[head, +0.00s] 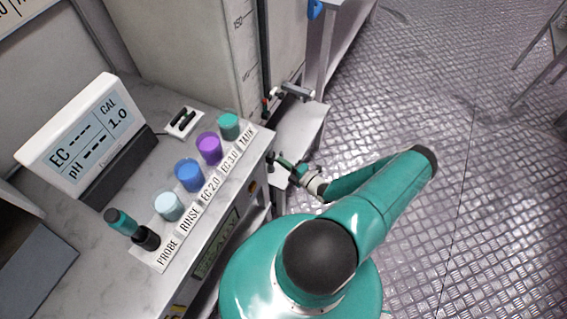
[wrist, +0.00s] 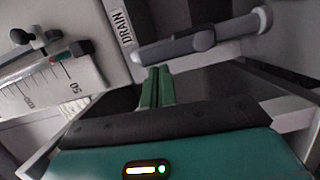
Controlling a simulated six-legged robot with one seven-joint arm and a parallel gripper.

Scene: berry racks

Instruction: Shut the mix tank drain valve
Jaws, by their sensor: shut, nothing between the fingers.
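The mix tank (head: 190,38) is the large pale box at the top of the head view, with a level scale on its corner. The drain valve (head: 294,92) sticks out low on its right side as a grey fitting. In the wrist view the grey drain valve (wrist: 175,49) lies nearly level beside a DRAIN label (wrist: 122,36). My gripper (wrist: 156,72) is shut and empty, its green fingertips just below the valve in that picture; I cannot tell whether they touch. In the head view my gripper (head: 280,161) is by the bench corner, partly hidden by my wrist.
A bench (head: 75,240) at left holds a meter (head: 85,135) and a row of coloured cups (head: 189,174). A low white stand (head: 303,128) is below the valve. The level tube (wrist: 50,60) is left of the valve.

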